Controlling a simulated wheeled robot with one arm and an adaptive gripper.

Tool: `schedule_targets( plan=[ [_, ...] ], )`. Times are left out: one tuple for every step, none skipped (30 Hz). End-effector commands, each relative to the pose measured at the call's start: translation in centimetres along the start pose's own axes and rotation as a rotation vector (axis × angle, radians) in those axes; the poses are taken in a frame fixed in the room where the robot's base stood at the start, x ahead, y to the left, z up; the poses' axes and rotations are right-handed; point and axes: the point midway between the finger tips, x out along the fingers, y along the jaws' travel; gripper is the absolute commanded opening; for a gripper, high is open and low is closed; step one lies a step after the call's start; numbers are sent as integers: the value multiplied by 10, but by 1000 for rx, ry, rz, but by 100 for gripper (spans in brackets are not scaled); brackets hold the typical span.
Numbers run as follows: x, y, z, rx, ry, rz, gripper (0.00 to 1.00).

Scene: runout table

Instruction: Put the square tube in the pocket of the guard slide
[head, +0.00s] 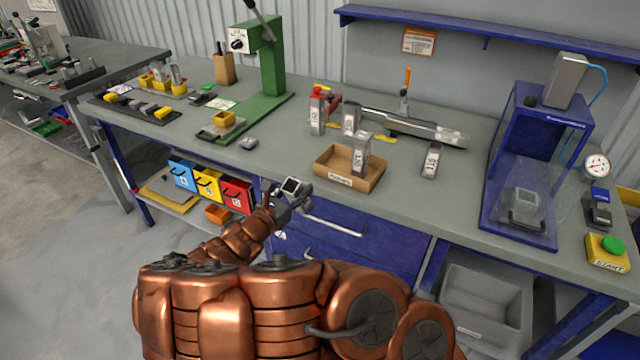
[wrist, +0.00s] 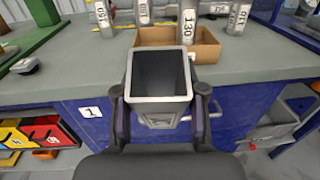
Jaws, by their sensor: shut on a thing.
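My gripper (head: 287,197) is shut on a grey square tube (head: 292,185), held in front of the bench's front edge. In the wrist view my gripper (wrist: 160,110) has one finger on each side of the square tube (wrist: 160,126), whose open, hollow end shows. A blue press-like frame (head: 553,112) stands at the right of the bench, with a clear guard in front. Behind the guard sits a grey block with a dark handle (head: 524,207), likely the guard slide. Its pocket is hard to make out through the clear guard. The tube is well left of it.
A cardboard tray (head: 335,178) holds an upright labelled metal piece (head: 361,153). Other labelled pieces (head: 431,161) stand nearby, before a long metal rail (head: 400,124). Drawers are below the bench edge.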

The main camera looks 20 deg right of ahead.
Motion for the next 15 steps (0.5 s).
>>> schedule_targets(
  plan=[
    [-3,8,-5,-2,1,20,0],
    [-5,13,-7,-2,2,31,0],
    [-5,13,-6,-1,0,31,0],
    [-5,13,-5,0,-1,28,0],
    [-5,12,-4,2,-1,26,0],
    [-5,12,-3,3,-1,25,0],
    [-5,12,-3,3,-1,24,0],
    [-5,12,-2,3,-2,23,0],
    [-4,12,-1,3,-3,22,0],
    [-4,12,-1,4,-3,19,0],
    [-4,11,0,5,-3,18,0],
    [-4,12,0,5,-5,18,0],
    [-4,11,1,5,-6,16,0],
    [-4,11,1,4,-7,15,0],
    [-4,10,2,5,-8,13,0]
  ],
)
